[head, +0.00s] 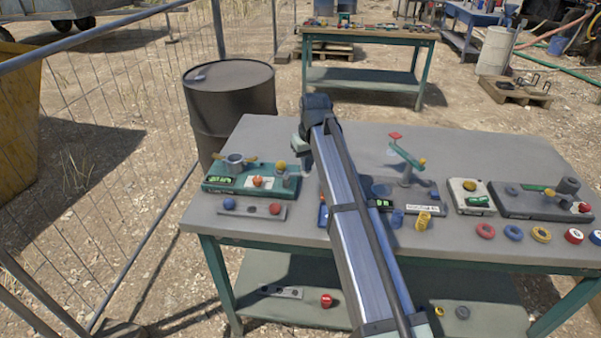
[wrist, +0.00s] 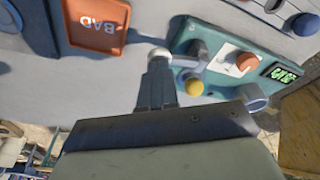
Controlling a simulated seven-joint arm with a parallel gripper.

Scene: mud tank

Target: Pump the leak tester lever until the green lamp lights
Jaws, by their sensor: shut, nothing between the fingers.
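A green unit (head: 228,188) on the left of the bench has a lit green display, a red-orange knob (head: 258,182), a yellow ball (head: 281,165) and a metal pot. In the wrist view the same unit (wrist: 216,88) shows upper right, with the yellow ball (wrist: 194,87) beside a grey arm. A pale ball knob (wrist: 160,52) is just at my fingertips; I cannot tell if they touch. My gripper (wrist: 158,68) is shut and empty, right of the unit in the head view. I cannot make out a lit green lamp or confirm which part is the lever.
Another grey unit (head: 535,203) is at right, with several coloured rings in front. An orange tray marked BAD (wrist: 98,22) lies near my fingers. A drum (head: 230,105) stands behind the bench.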

